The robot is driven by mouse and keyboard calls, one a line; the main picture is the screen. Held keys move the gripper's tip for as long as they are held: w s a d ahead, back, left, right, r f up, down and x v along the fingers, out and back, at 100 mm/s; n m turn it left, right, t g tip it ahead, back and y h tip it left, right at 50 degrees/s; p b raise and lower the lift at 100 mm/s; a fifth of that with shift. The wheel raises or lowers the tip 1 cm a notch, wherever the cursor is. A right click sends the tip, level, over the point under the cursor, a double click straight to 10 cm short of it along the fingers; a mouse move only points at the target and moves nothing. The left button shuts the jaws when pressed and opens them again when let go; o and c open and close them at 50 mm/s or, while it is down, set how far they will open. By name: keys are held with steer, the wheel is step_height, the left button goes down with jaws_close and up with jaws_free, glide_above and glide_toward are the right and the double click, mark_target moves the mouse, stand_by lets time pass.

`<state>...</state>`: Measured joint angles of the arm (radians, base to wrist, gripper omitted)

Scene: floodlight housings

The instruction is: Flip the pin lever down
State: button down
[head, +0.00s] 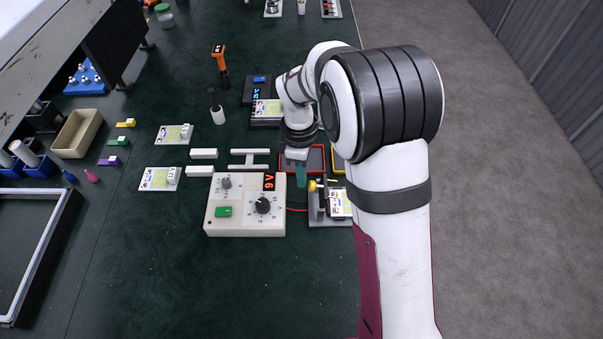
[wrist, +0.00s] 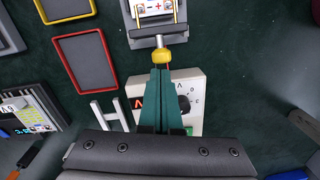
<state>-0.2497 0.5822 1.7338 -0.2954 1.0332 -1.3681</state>
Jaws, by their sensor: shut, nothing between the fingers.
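The pin lever has a yellow knob (wrist: 161,56) on a short stem below a dark crossbar (wrist: 158,32). Two yellow pins stand at the crossbar ends, beside a white circuit board marked - and + (wrist: 155,8). In the head view the yellow knob (head: 312,186) is at the upper left of the grey fixture (head: 328,221). My gripper (wrist: 160,71) is shut and empty, its teal fingertips right at the knob in the wrist view; I cannot tell whether they touch it. It also shows in the head view (head: 301,183), just left of the knob. The lever's exact tilt is unclear.
A beige power supply (head: 245,205) reading 9 V stands left of the fixture, with a red wire between them. A red-rimmed tray (head: 316,160) and a yellow-rimmed tray (wrist: 66,7) lie close by. White blocks (head: 203,154) and boards lie further left. The front table is clear.

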mark_target(321, 185)
steer(key=shift+d+r+y, duration=0.1)
steer(key=shift+d+y, duration=0.15)
steer(key=shift+y, duration=0.05)
steer(key=shift+d+r+y, duration=0.2)
steer(key=shift+d+y, duration=0.2)
steer(key=shift+y, duration=0.2)
steer(key=shift+d+r+y, duration=0.15)
steer(key=shift+d+y, duration=0.3)
steer(key=shift+y, duration=0.15)
steer(key=d+y, duration=0.2)
steer(key=y, duration=0.1)
steer(key=shift+d+r, duration=0.15)
steer(key=shift+d, duration=1)
steer(key=shift+d+f, duration=0.25)
steer(key=shift+d, duration=0.25)
steer(key=shift+d+f, duration=0.2)
steer(key=shift+d, duration=0.3)
steer(key=shift+r, duration=0.1)
